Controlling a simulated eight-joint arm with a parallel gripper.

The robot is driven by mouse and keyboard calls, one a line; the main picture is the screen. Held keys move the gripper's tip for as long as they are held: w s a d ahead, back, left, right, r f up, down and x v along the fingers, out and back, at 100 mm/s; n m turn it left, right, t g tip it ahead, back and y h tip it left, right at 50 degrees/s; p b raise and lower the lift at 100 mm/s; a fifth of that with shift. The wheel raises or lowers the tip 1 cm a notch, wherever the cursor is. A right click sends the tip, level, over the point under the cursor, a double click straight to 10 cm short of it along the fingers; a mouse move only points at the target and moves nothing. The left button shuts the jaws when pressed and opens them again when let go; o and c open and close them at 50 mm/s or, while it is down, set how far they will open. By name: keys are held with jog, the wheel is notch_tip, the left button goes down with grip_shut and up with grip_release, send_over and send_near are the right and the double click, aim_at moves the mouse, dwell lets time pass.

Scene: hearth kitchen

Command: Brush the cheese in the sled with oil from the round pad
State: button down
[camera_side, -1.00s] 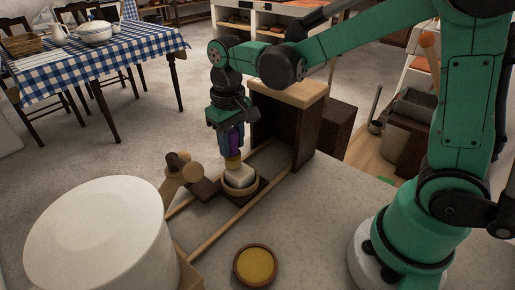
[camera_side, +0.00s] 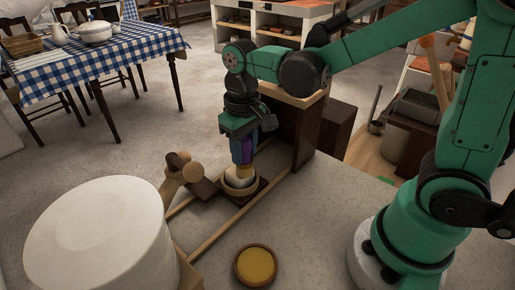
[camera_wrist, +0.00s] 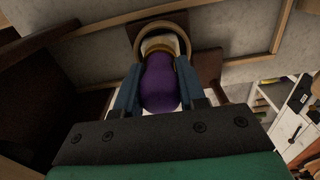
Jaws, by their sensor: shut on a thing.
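My gripper (camera_side: 242,146) is shut on a brush with a purple handle (camera_wrist: 160,84), pointing down. The brush's gold-coloured lower part (camera_side: 246,170) is over the right part of the white cheese (camera_side: 234,182). It looks low enough to touch, but I cannot tell contact for sure. The cheese sits inside a round wooden ring on the dark sled (camera_side: 262,186). In the wrist view, the ring (camera_wrist: 186,32) shows beyond the handle, which hides much of the cheese (camera_wrist: 152,42). The round pad (camera_side: 256,265), yellow in a brown rim, lies on the counter in front.
Wooden rails (camera_side: 222,228) run along both sides of the sled. A dark upright block with a pale top (camera_side: 308,130) stands behind right. A wooden knobbed piece (camera_side: 182,172) is at left. A large white cylinder (camera_side: 100,235) fills the front left.

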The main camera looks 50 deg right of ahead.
jog(key=shift+w, duration=1.95)
jog(key=shift+s, duration=2.7)
notch_tip(320, 180, up, 8)
